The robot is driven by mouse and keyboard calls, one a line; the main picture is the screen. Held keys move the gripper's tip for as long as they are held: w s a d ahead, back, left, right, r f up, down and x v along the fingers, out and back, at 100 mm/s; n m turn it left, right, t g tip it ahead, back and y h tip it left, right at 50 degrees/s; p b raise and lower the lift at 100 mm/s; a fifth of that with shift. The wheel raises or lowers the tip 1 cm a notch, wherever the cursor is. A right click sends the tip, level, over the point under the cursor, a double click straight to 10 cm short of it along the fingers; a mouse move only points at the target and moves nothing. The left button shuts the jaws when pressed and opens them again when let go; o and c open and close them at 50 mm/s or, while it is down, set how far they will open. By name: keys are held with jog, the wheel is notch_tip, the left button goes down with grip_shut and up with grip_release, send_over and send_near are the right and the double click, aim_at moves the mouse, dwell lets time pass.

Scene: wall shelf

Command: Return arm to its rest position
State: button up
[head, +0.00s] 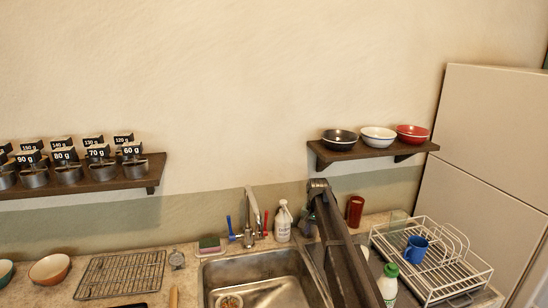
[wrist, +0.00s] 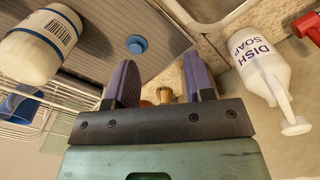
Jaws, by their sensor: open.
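My gripper (wrist: 160,84) shows in the wrist view with its two purple fingers apart and nothing held between them. A small brown object lies beyond the gap, too unclear to name. In the head view my dark arm (head: 345,250) rises from the bottom edge, right of the sink, with its upper end near the wall below the bowl shelf. My fingers cannot be made out there.
A dish soap bottle (wrist: 262,66) and a barcoded white bottle (wrist: 40,45) flank my gripper in the wrist view. The sink (head: 262,265), dish rack (head: 455,275) with blue mug (head: 416,249), and bowl shelf (head: 372,151) surround my arm. The upper wall is clear.

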jog(key=s+d+n, duration=0.1)
jog(key=s+n, duration=0.3)
jog(key=s, duration=3.4)
jog(key=shift+d+n, duration=0.4)
